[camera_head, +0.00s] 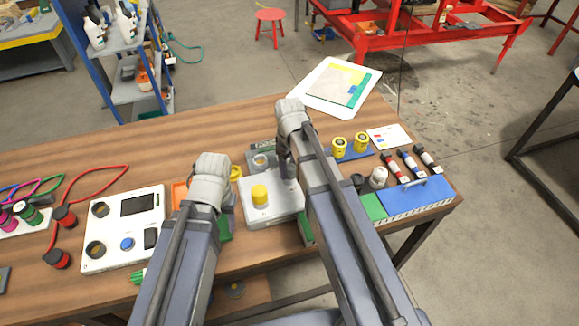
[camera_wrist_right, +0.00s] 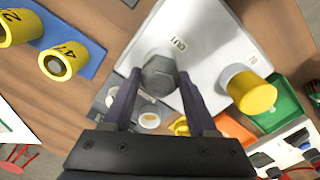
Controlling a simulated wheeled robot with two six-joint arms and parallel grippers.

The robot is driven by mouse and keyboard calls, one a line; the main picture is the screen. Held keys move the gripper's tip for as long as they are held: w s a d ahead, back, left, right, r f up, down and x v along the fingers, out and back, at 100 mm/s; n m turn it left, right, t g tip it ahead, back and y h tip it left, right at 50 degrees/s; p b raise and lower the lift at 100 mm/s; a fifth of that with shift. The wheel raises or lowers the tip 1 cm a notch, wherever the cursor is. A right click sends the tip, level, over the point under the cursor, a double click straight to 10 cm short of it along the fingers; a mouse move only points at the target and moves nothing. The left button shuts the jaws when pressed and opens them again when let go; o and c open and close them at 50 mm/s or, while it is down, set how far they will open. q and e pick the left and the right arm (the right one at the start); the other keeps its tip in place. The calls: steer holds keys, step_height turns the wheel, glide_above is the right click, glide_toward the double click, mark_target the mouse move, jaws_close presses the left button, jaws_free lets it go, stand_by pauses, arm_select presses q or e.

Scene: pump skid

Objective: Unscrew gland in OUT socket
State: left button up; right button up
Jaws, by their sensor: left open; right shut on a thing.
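A grey hex-headed gland (camera_wrist_right: 159,75) stands on the light grey pump box (camera_wrist_right: 208,35), beside the OUT marking. The same box shows in the head view (camera_head: 285,207). My right gripper (camera_wrist_right: 157,84) has one finger on each side of the gland and is shut on it. In the head view my right gripper (camera_head: 287,168) is over the back of the box, and my arm hides the gland. A yellow cylindrical piece (camera_wrist_right: 250,92) stands on the box by another marking; it also shows in the head view (camera_head: 260,195). My left gripper (camera_head: 230,200) is open left of the box, its fingers mostly hidden.
A white control panel (camera_head: 122,228) and red cables (camera_head: 95,172) lie left. Yellow numbered cylinders (camera_head: 340,145) stand on a blue strip at right. Several red-and-black tools (camera_head: 408,160) lie near a blue tray (camera_head: 412,200). Open wood lies behind the panel.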

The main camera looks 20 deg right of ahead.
steer(key=n, duration=0.4)
steer(key=shift+n, duration=0.4)
steer(key=o, duration=1.4)
steer(key=m, duration=0.4)
steer(key=shift+m, duration=0.3)
steer(key=m, duration=0.4)
steer(key=shift+m, duration=0.3)
steer(key=shift+c, duration=0.2)
steer(key=c, duration=1.3)
steer(key=n, duration=0.4)
steer(key=shift+n, duration=0.4)
steer(key=shift+c, duration=0.3)
